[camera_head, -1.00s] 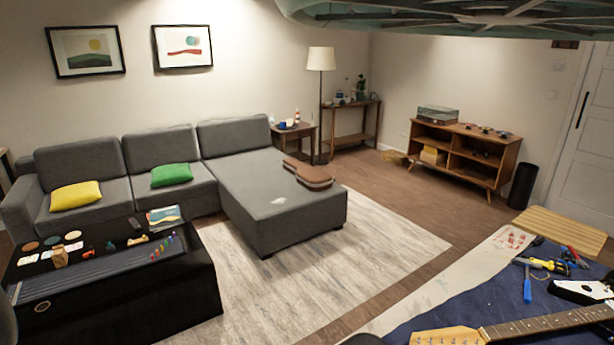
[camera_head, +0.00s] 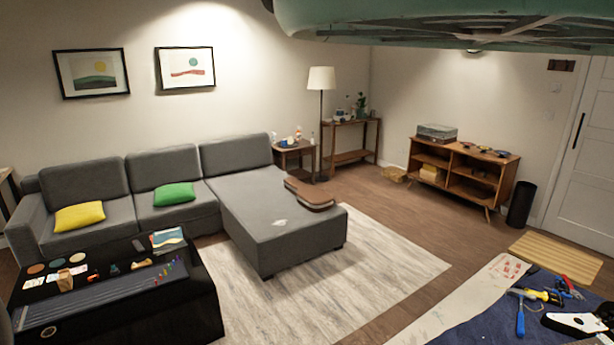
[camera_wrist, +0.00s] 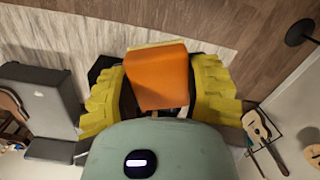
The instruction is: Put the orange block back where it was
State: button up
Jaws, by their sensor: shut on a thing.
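The orange block (camera_wrist: 158,78) shows in the wrist view, between the two yellow fingers of my gripper (camera_wrist: 160,85). The fingers press on its left and right sides, and it is held up with floor and rug behind it. In the head view neither the block nor my gripper shows. The place where the block was before cannot be told from these frames.
A workbench with a blue mat (camera_head: 490,325) and tools is at the lower right. A black coffee table (camera_head: 130,310) holding small items is at the lower left. A grey sofa (camera_head: 290,240) stands behind the rug (camera_head: 380,265).

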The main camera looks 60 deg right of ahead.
notch_tip(320, 180, up, 23)
jog(key=p, duration=2.1)
jog(key=shift+f, duration=0.15)
